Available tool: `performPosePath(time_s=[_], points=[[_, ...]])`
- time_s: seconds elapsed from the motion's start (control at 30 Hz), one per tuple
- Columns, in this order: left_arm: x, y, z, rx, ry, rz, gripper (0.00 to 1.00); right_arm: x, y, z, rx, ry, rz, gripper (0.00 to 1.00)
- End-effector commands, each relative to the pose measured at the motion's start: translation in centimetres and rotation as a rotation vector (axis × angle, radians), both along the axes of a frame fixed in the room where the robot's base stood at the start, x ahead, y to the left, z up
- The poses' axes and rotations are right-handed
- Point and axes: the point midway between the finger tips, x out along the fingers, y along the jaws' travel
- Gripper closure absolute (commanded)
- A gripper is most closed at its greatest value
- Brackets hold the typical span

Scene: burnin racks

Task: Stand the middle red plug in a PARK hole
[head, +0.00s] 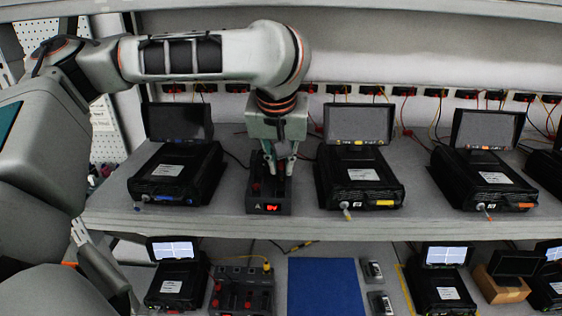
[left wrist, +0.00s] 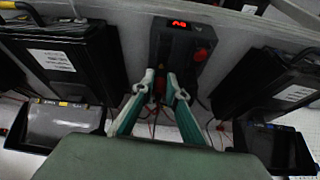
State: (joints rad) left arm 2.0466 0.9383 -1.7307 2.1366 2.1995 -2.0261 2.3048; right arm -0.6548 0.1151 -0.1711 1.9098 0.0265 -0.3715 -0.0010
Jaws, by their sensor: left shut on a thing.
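My left gripper (head: 283,160) reaches down over a dark box with a lit red display (head: 268,208) on the upper shelf. In the left wrist view the fingertips (left wrist: 161,80) are close together over the box's far part, shut on a red plug (left wrist: 159,88) that is mostly hidden between them. Another red plug (left wrist: 203,55) stands on the box nearer the display, clear of the fingers. Whether the held plug is still seated in the box cannot be told. No PARK label is readable. My right gripper is not in view.
Black units with screens (head: 175,170) and (head: 355,178) stand on both sides of the box. Below, a second box with red plugs (head: 240,290) and a yellow cable stands beside a blue mat (head: 325,287).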

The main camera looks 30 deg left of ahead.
Motion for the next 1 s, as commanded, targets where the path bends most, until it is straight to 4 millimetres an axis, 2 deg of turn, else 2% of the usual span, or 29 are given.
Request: performPosePath(time_s=[1.0], points=[[-0.01, 0.03, -0.86, 0.0, 0.0, 0.0, 1.0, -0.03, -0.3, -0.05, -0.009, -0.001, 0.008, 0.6]])
